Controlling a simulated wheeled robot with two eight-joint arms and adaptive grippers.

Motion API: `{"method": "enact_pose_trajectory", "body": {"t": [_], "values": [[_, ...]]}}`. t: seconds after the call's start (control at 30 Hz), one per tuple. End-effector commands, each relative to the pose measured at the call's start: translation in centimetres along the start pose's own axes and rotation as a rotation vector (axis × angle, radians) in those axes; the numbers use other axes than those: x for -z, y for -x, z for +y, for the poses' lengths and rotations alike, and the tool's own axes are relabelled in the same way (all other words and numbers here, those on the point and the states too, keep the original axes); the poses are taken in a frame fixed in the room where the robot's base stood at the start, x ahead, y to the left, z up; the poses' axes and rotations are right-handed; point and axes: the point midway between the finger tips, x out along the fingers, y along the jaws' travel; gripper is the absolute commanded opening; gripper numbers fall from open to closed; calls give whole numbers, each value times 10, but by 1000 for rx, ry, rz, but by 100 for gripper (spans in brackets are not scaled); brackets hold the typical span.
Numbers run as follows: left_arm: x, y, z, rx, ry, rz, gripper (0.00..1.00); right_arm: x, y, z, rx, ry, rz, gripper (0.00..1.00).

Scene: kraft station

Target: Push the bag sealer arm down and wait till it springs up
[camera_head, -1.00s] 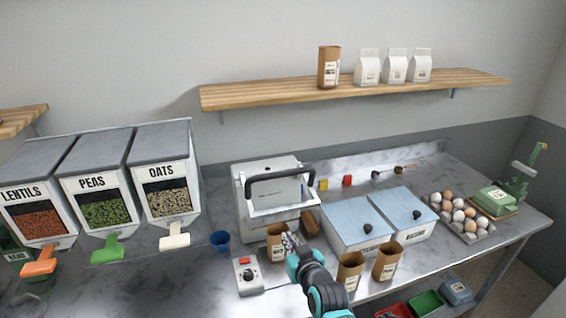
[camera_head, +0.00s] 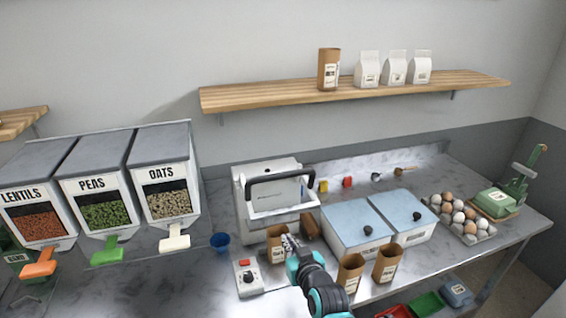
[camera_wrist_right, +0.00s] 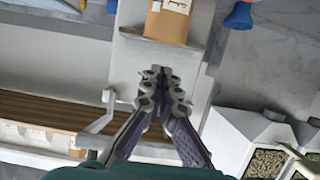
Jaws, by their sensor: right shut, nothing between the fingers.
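The bag sealer (camera_head: 252,217) is a pale grey machine left of the counter's middle; its arm has a black handle (camera_head: 282,176) that stands raised. A brown paper bag (camera_head: 274,246) stands at the sealer's front and also shows at the top of the right wrist view (camera_wrist_right: 170,27). My right gripper (camera_head: 287,241) is shut and empty, overlapping the bag's right side in the head view. In the wrist view its closed fingertips (camera_wrist_right: 161,74) lie over the pale sealer body, just below the bag; contact cannot be told. My left gripper is not in view.
Two open brown bags (camera_head: 351,273) and blue-lidded bins (camera_head: 356,222) stand to the right. Food dispensers (camera_head: 108,193) fill the left; a wooden shelf (camera_head: 280,95) hangs behind.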

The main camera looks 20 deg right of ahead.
Motion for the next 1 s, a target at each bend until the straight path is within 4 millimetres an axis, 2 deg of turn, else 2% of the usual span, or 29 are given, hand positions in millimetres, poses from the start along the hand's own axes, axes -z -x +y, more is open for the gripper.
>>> {"method": "enact_pose_trajectory", "body": {"t": [0.8, 1.0], "values": [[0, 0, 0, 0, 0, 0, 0, 0, 0, 0, 0, 0, 0, 0], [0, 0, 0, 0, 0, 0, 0, 0, 11, 0, -1, 1, 0, 0]]}}
